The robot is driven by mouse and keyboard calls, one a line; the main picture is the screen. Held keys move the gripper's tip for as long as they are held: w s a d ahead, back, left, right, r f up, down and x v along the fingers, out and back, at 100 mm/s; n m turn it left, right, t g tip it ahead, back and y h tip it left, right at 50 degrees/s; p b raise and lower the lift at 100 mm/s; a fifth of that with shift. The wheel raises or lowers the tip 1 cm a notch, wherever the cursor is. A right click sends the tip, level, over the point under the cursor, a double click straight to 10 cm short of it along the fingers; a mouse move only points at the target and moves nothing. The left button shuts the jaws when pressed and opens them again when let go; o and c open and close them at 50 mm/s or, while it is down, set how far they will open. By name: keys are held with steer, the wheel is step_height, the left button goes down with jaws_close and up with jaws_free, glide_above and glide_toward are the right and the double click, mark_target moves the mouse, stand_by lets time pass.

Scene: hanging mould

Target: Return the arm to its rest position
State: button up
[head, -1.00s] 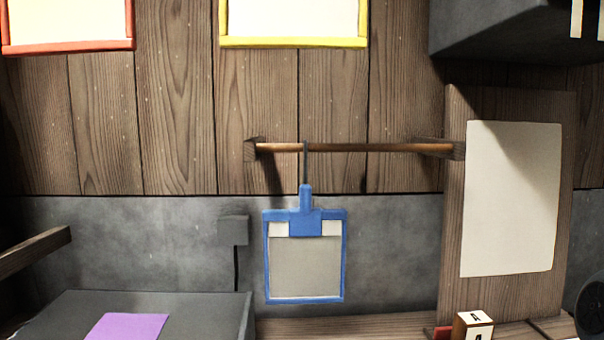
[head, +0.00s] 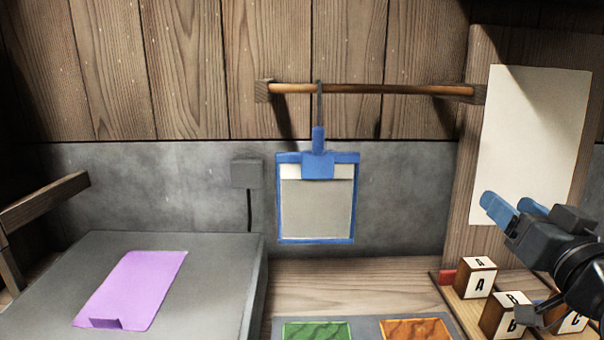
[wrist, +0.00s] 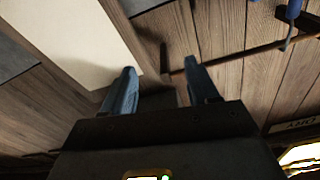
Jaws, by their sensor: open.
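My gripper (head: 508,208) is at the right of the head view, in front of the lower part of a board with a blank sheet. Its two blue fingers are apart and nothing is between them. In the wrist view the open fingers (wrist: 160,90) point toward the plank wall and the wooden rod. The blue-framed mould (head: 316,205) hangs by a hook from the rod (head: 370,89), well left of my gripper and apart from it.
Lettered blocks (head: 477,277) stand below my gripper at the lower right. The sheet (head: 530,135) is on a wooden board behind it. A grey box with a purple sheet (head: 135,288) is at the left. Green (head: 318,331) and orange (head: 415,329) patches lie at the front.

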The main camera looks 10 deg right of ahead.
steer(key=s+a+f+n+g+y, duration=0.1)
steer(key=s+a+f, duration=0.4)
steer(key=s+f, duration=0.3)
steer(key=s+a+f+n+g+y, duration=0.1)
steer(key=s+a+f, duration=0.5)
steer(key=f, duration=0.3)
steer(key=s+a+f+n+y, duration=0.1)
steer(key=s+a, duration=0.1)
steer(key=s, duration=0.4)
steer(key=s+a+f+n+g+y, duration=0.1)
steer(key=s+a, duration=0.2)
steer(key=s, duration=0.4)
steer(key=s+a+f+n, duration=0.1)
steer(key=s+a, duration=0.1)
steer(key=s, duration=0.4)
steer(key=shift+s+a+f+y, duration=0.25)
steer(key=shift+s+f+y, duration=0.1)
steer(key=shift+s+y, duration=0.05)
